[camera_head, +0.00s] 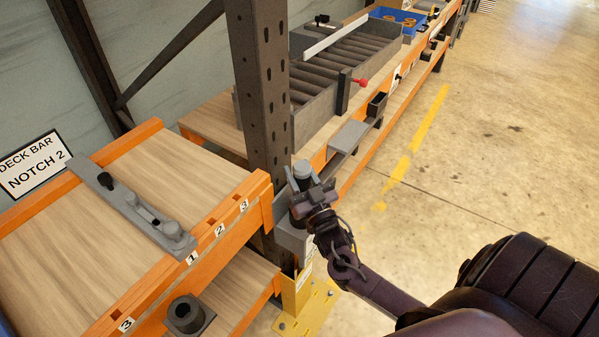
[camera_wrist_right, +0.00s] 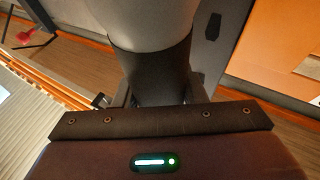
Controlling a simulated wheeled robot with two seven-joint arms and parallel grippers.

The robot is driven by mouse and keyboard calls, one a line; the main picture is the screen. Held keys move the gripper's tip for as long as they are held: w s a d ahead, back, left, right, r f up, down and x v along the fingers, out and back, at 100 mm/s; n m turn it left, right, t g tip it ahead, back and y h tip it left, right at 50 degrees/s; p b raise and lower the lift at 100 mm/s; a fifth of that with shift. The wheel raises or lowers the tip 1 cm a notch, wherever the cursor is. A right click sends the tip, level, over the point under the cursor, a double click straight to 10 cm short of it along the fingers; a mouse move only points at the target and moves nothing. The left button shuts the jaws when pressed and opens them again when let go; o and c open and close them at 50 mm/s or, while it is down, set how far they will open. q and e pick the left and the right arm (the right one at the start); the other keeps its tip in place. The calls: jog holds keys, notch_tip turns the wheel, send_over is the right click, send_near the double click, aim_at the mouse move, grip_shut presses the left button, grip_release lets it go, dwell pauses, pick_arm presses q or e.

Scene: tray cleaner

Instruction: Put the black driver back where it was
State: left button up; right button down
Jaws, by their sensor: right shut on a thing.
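The black driver (camera_wrist_right: 158,75) is a dark cylinder with a wide light-grey end. In the right wrist view it stands between the fingers, grey end towards the camera. In the head view its grey top (camera_head: 302,169) shows above my right gripper (camera_head: 308,192), which is shut on it beside the dark upright post. The driver looks roughly upright; its lower end is hidden by the gripper. A grey bracket (camera_head: 290,238) is on the post just below and behind; I cannot tell whether the driver touches it. An empty-looking black round holder (camera_head: 187,315) sits at the lower left. My left gripper is not in view.
A grey deck bar (camera_head: 130,205) lies across the near wooden shelf, beside labels 1, 2 and 3. A roller tray (camera_head: 345,70) with a red knob (camera_head: 361,82) stands beyond the post (camera_head: 258,90). A yellow post guard (camera_head: 305,300) is below. Open floor lies right.

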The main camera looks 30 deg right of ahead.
jog(key=c, duration=0.9)
grip_release()
jog(key=shift+r, duration=0.15)
jog(key=b+v, duration=0.1)
jog(key=v, duration=1.1)
jog(key=shift+b, duration=0.35)
